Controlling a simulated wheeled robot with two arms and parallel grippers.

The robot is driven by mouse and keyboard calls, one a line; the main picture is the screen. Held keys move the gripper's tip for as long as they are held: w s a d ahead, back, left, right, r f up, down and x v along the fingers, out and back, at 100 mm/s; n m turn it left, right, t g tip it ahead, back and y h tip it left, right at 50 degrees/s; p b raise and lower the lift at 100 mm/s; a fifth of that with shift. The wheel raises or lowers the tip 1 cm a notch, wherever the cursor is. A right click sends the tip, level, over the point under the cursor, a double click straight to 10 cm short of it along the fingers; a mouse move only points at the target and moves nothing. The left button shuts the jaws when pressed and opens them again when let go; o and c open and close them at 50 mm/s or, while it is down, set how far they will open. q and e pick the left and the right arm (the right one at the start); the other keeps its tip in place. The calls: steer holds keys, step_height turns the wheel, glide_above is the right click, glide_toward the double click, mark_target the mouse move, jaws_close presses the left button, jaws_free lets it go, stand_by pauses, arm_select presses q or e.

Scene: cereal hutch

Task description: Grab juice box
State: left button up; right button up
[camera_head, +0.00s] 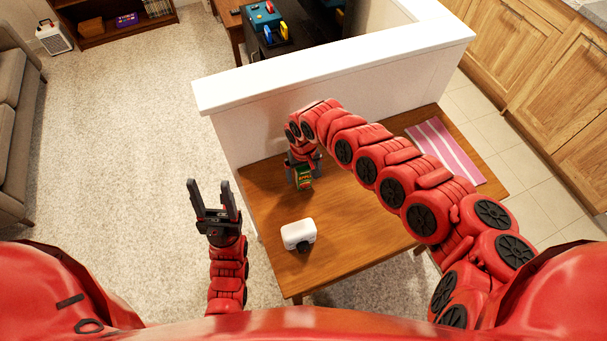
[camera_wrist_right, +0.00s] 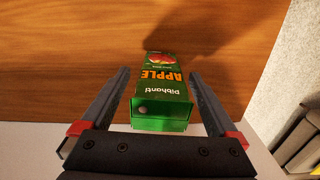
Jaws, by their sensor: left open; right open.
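A green apple juice box (camera_head: 304,177) stands on the wooden table near the low white wall. My right gripper (camera_head: 303,180) reaches down over the table at the juice box. In the right wrist view, the juice box (camera_wrist_right: 162,95) sits between the two open fingers of my right gripper (camera_wrist_right: 160,95), with a visible gap on each side. My left gripper (camera_head: 214,190) is open and empty, held up left of the table over the carpet.
A white box-like object (camera_head: 298,233) is on the wooden table (camera_head: 360,245) near its front left. A pink striped mat (camera_head: 445,150) lies at the table's right end. The white wall (camera_head: 250,135) borders the table's far side.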

steer(key=shift+f, duration=1.15)
jaws_close()
